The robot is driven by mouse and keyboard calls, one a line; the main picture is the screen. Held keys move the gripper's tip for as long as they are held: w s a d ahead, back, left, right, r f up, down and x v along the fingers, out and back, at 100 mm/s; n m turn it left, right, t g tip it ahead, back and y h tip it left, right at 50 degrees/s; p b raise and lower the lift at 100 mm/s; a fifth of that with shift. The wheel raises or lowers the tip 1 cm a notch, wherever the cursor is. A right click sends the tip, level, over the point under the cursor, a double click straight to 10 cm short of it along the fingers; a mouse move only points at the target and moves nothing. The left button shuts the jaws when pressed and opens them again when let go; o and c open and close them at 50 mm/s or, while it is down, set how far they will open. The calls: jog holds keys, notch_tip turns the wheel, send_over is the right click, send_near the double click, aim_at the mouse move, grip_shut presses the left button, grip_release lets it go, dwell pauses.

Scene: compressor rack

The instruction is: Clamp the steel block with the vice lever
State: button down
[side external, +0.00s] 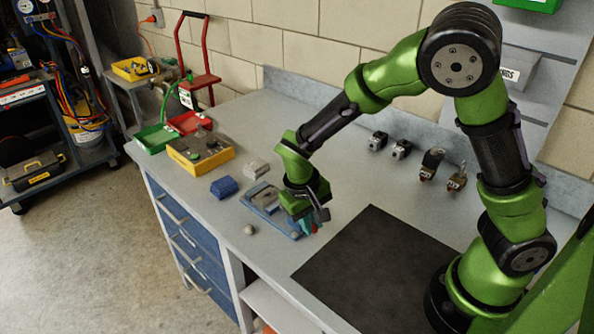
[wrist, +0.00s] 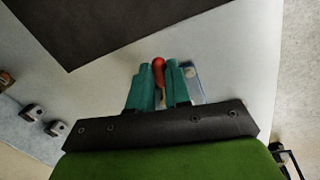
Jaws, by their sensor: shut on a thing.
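The vice (side external: 268,208) has a blue base and grey metal parts on top, and sits on the bench left of my gripper. A blue corner of its base shows beside the fingers in the wrist view (wrist: 195,90). My gripper (side external: 308,226) points down at the vice's right end. Its teal fingers are shut on the red-tipped vice lever (wrist: 159,68), which stands out between them in the wrist view. I cannot clearly tell the steel block from the vice's grey parts in the side view, and the wrist view does not show it.
A blue block (side external: 224,187) and a light grey block (side external: 256,169) lie left of and behind the vice. A small round knob-like thing (side external: 249,229) is near the front edge. A yellow box (side external: 200,150) stands farther left. A dark mat (side external: 370,270) lies flat at right.

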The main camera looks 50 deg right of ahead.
jog(key=m, duration=0.2)
jog(key=w+a+m, duration=0.1)
jog(key=shift+a+m+g, duration=0.25)
jog(key=shift+m+g, duration=0.05)
jog(key=shift+m, duration=0.1)
jog(key=m, duration=0.1)
jog(key=w+a+m, duration=0.1)
jog(key=m, duration=0.1)
jog(key=shift+w+a+m+g+y, duration=0.1)
jog(key=shift+m+g+y, duration=0.2)
jog(key=shift+y, duration=0.1)
jog(key=m, duration=0.1)
jog(key=w+m, duration=0.1)
jog(key=m, duration=0.1)
jog(key=shift+w+a+m+y, duration=0.25)
jog(key=shift+a+m+y, duration=0.05)
jog(key=shift+w+a+m+y, duration=0.15)
jog(key=shift+w+m, duration=0.3)
jog(key=shift+m, duration=0.45)
jog(key=shift+w+d+m+y, duration=0.1)
jog(key=shift+w+m+y, duration=0.25)
jog(key=shift+m, duration=0.55)
jog(key=shift+w, duration=0.1)
jog(key=c, duration=1.1)
grip_release()
